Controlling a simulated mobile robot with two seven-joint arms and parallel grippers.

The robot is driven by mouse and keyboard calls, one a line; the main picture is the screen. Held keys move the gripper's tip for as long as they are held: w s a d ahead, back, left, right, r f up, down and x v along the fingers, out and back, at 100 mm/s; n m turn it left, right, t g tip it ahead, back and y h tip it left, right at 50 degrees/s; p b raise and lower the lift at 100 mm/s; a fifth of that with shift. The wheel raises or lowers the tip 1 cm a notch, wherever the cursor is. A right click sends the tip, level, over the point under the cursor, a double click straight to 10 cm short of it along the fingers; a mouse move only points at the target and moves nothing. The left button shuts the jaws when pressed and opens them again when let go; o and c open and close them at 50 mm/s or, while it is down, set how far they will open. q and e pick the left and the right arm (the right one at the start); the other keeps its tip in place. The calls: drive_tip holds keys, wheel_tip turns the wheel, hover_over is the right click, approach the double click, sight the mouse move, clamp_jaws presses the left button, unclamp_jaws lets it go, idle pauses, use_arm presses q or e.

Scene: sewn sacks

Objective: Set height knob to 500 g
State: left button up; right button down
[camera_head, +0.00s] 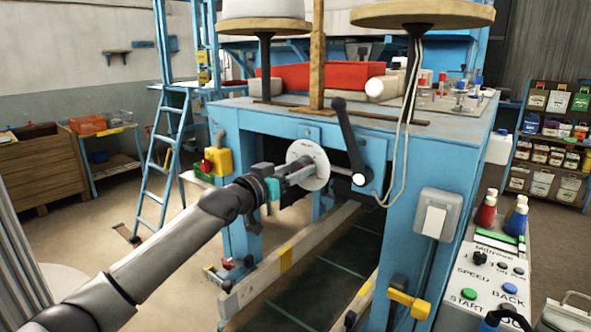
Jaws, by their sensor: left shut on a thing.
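The height knob's round white dial (318,158) is on the front of the blue machine, left of a black crank lever. Its markings are too small to read, so I cannot tell the setting. My left gripper (297,177) reaches in from the lower left and is shut at the dial's centre, on the knob. The fingers hide the knob itself and part of the dial's lower left. My right gripper is not in view.
A black crank lever (348,140) stands close to the right of the dial. A yellow box (218,160) is on the machine's left post. A grey switch box (436,215) and a button panel (490,275) are at right. A beam (290,257) runs below my arm.

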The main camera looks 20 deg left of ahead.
use_arm(q)
drive_tip(key=m+p, duration=0.1)
drive_tip(key=m, duration=0.2)
drive_tip(key=shift+m, duration=0.3)
drive_tip(key=m+p, duration=0.2)
drive_tip(key=m, duration=0.1)
drive_tip(key=shift+m, duration=0.3)
drive_tip(key=shift+d+m+p, duration=0.1)
drive_tip(key=shift+m+p, duration=1.1)
drive_tip(key=shift+m, duration=1.7)
drive_tip(key=o, duration=1.4)
drive_tip(key=shift+s, duration=0.1)
